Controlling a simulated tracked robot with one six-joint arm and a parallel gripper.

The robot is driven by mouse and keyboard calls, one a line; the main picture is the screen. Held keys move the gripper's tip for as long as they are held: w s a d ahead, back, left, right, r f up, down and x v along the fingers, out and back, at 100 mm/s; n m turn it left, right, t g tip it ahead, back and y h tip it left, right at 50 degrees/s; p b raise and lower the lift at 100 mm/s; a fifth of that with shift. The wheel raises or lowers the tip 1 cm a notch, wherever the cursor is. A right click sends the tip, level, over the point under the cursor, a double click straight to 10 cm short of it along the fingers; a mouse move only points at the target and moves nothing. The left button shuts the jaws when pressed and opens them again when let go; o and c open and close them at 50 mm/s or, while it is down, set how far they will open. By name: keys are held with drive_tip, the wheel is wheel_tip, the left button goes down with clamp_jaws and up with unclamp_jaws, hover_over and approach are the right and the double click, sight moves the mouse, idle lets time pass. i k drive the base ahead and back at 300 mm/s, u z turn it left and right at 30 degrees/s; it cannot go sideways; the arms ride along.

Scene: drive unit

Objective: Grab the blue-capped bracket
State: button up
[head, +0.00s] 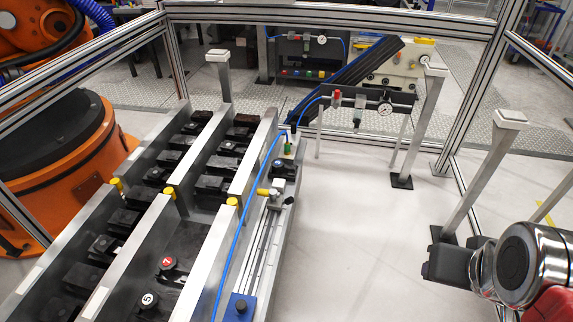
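I cannot clearly make out a blue-capped bracket in the head view. A blue block (239,306) with a dark round spot sits at the near end of a metal rail (262,240). I cannot tell if it belongs to the bracket. Several black parts (128,217) lie in rows in the metal channels; their details are too small to tell. My gripper (445,263) appears as a dark block at the end of my arm, low on the right, far from the channels. Its fingers cannot be made out, and nothing is seen held.
Metal channel walls (130,255) with yellow caps stand between the rows. A red knob (168,262) and a white-topped knob (148,299) sit in one channel. Grey posts (478,180) stand at right; the pale floor (345,245) between is clear.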

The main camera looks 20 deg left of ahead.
sight(281, 170)
drive_tip(key=i, duration=3.2)
drive_tip(key=u, duration=2.05)
